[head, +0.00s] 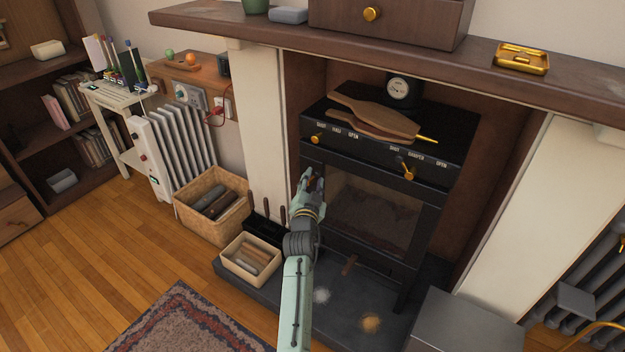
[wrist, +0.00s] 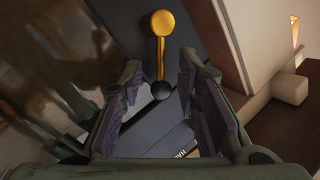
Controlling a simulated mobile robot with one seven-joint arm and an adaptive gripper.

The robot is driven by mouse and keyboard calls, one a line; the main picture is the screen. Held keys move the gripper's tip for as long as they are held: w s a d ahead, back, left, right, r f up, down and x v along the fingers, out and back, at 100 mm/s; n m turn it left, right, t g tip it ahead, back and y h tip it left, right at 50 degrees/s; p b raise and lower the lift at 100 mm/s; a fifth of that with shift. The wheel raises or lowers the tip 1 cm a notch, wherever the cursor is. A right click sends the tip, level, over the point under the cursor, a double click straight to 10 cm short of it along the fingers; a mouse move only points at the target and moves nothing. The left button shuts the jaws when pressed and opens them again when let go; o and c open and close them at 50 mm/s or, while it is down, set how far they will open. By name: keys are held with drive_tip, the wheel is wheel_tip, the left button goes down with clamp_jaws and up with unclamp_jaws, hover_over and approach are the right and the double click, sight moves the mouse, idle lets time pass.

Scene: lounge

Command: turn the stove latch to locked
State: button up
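The black stove (head: 378,160) stands in the fireplace, with a glass door (head: 375,215). My gripper (head: 313,178) is at the upper left of the door, below the stove's left brass knob (head: 317,138). In the wrist view my gripper (wrist: 160,108) is open, its fingers well apart. A brass ball-ended lever (wrist: 161,24) with a dark pivot shows in line with the gap, and part of a white label is below it. I cannot tell whether it is touched. I cannot pick out a separate door latch; my gripper covers that part of the door edge.
A second brass lever (head: 407,173) is on the stove's right front. Wooden bellows (head: 375,115) lie on top. A basket of logs (head: 212,200), a smaller box (head: 250,260) and a grey metal box (head: 462,325) stand around the dark hearth.

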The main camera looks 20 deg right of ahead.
drive_tip(key=shift+w, duration=0.1)
drive_tip(key=shift+c, duration=0.5)
drive_tip(key=c, duration=0.5)
clamp_jaws()
